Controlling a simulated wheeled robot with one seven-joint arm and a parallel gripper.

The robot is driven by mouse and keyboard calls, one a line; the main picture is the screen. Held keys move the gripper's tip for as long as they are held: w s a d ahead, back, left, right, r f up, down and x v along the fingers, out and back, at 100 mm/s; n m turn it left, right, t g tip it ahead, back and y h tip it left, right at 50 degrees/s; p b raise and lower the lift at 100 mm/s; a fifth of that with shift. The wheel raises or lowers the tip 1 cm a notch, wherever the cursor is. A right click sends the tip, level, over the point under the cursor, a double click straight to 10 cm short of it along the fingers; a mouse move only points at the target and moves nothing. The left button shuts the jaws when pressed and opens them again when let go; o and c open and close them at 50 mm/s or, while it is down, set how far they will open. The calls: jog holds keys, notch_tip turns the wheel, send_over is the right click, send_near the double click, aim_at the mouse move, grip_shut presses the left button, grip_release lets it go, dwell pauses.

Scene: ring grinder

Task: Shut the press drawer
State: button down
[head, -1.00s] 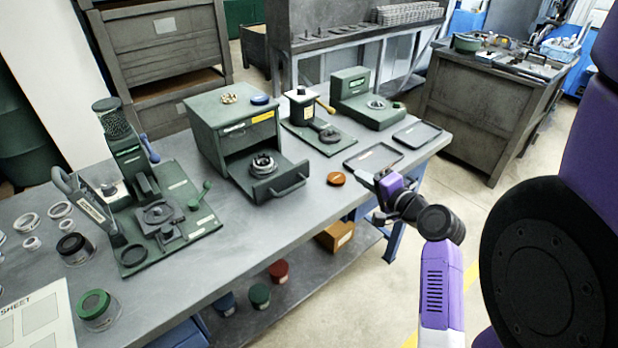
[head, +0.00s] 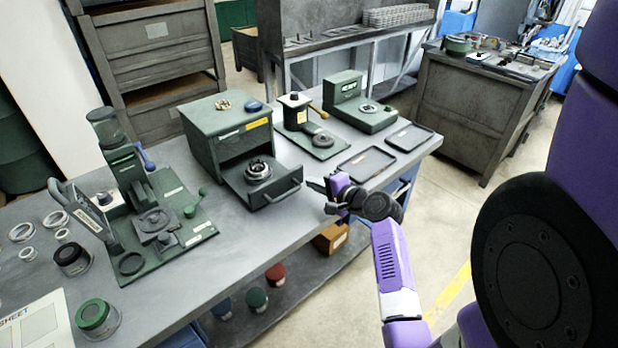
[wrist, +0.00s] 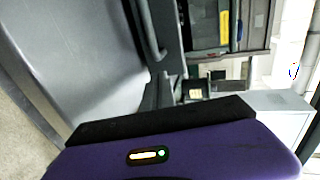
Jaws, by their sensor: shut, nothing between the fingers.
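The press (head: 228,132) is a green box on the workbench with a yellow label on its front. Its drawer (head: 240,187) is pulled out, with a dark round ring fixture (head: 258,170) in it. The bar handle (head: 284,194) is on the drawer's front. My gripper (head: 320,190) is shut and empty, just right of the handle and apart from it, near the bench's front edge. In the wrist view, a yellow label (wrist: 224,24) shows at the top; the purple gripper housing fills the bottom and hides much of the scene.
A green stand with a lever (head: 150,215) is left of the press. Jars and rings lie at the bench's left.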

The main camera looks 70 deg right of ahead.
aim_at(283, 167)
jog(key=shift+w+d, duration=0.65)
jog(key=shift+w, duration=0.3)
jog(key=shift+w, duration=0.1)
jog(key=w+d, duration=0.2)
jog(key=w, duration=0.1)
jog(key=w+d+b, duration=0.1)
jog(key=w+d, duration=0.1)
jog(key=w, duration=0.2)
jog(key=w+d+b, duration=0.1)
jog(key=w+d, duration=0.1)
jog(key=w, duration=0.2)
jog(key=shift+d, duration=0.35)
jog(key=shift+s, duration=0.1)
